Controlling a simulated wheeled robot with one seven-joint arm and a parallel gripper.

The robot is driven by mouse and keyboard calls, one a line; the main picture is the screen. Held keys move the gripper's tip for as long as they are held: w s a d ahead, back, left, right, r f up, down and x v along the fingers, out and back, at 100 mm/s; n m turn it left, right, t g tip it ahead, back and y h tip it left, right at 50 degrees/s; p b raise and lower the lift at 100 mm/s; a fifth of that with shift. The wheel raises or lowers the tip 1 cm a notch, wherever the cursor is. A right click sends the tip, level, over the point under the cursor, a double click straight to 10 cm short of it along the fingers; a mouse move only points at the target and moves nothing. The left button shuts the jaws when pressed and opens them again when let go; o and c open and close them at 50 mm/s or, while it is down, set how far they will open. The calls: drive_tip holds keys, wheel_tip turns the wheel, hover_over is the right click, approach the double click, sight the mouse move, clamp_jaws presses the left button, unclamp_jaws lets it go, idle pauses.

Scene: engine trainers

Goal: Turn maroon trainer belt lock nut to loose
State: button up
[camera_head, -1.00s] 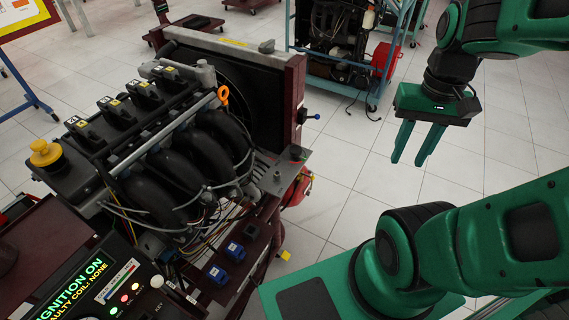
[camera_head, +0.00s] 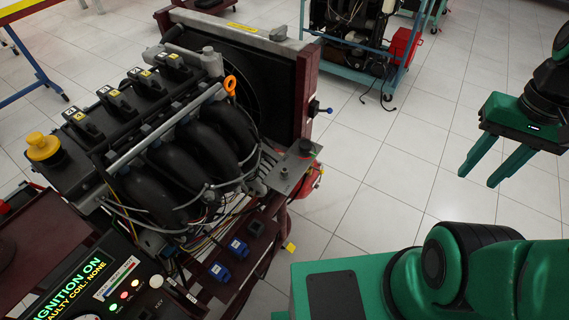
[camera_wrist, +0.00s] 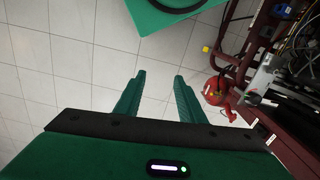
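The maroon engine trainer (camera_head: 306,85) stands at left and centre in the head view, with its black engine, radiator and control panel. My gripper (camera_head: 477,178) is at the right of the head view, well apart from the trainer, over bare floor. Its two green fingers are apart with nothing between them. In the wrist view my gripper (camera_wrist: 160,78) is also open, and the trainer (camera_wrist: 262,45) shows at the right edge.
A blue-framed trolley (camera_head: 345,60) with another engine and a red box stands behind. A red cylinder (camera_wrist: 213,90) sits low beside the trainer. A lit panel (camera_head: 85,285) reads IGNITION ON. Tiled floor between my arm and the trainer is clear.

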drive_tip(key=w+a+n+h, duration=0.1)
drive_tip(key=w+a+n, duration=0.3)
drive_tip(key=w, duration=0.6)
drive_tip(key=n, duration=0.5)
hover_over(285, 169)
wheel_tip(285, 169, down, 12)
drive_tip(key=r, duration=0.1)
drive_tip(key=shift+y, duration=0.4)
wheel_tip(285, 169, down, 11)
drive_tip(key=shift+r, duration=0.15)
